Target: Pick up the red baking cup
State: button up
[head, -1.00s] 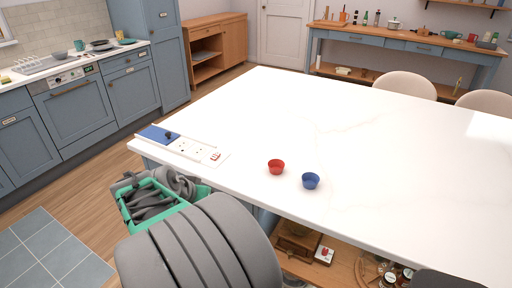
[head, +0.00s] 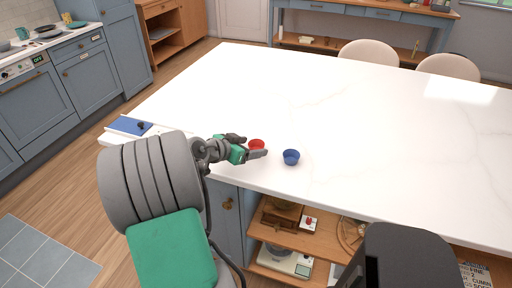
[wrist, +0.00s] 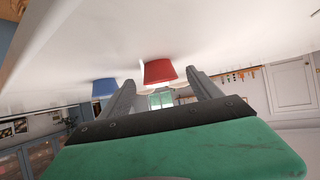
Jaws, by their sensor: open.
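The red baking cup (head: 257,144) stands on the white island top near its front edge. My gripper (head: 253,147) is open beside it on the left, low over the top, with one finger on the far side and one on the near side in the head view. In the wrist view the picture is upside down, and the red cup (wrist: 160,71) shows between the two spread fingers, around or just beyond their tips. I cannot tell whether the fingers touch it. The near finger hides part of the cup in the head view.
A blue cup (head: 291,157) stands close by to the right of the red one; it also shows beside a finger in the wrist view (wrist: 103,88). A white board with a blue patch (head: 130,125) lies at the island's left corner. The island top (head: 330,105) beyond is clear.

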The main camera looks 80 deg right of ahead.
jog(key=shift+x, duration=0.9)
jog(key=c, duration=1.3)
